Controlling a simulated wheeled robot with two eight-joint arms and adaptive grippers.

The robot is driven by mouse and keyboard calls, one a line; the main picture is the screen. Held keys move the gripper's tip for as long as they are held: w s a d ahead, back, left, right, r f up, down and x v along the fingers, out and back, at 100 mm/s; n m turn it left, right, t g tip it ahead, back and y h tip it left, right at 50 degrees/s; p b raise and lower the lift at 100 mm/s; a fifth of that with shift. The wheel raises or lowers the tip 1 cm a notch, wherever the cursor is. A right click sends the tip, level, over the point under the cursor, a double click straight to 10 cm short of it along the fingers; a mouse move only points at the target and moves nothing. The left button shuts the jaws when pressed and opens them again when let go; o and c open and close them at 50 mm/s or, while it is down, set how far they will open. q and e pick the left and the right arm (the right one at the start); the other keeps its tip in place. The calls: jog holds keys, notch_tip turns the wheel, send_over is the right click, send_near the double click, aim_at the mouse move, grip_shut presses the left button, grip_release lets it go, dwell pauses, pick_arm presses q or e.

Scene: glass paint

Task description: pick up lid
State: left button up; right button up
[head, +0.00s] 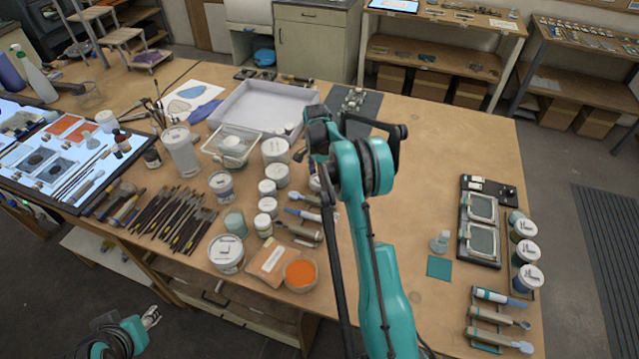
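Several white-lidded jars stand around the middle of the table, among them a large white jar (275,150), a small jar (267,187) and a wide jar (226,254) near the front edge. I cannot tell which lid is meant. An open bowl of orange paint (300,273) shows no lid on it. My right arm reaches over the table from the front. Its gripper (303,152) is beside the large white jar, mostly hidden behind the wrist, so its fingers and any contact are unclear. My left gripper (151,317) is low at the front left, off the table and away from the jars.
A white tray (262,108) and a clear box (232,146) are at the back. Dark brushes (172,216) lie front left. Blue-labelled jars (527,252) and framed pieces (480,240) line the right edge. The table's right-centre (450,150) is clear.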

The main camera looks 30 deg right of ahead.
jog(key=shift+f, duration=0.25)
jog(key=c, duration=1)
jog(key=shift+r, duration=0.15)
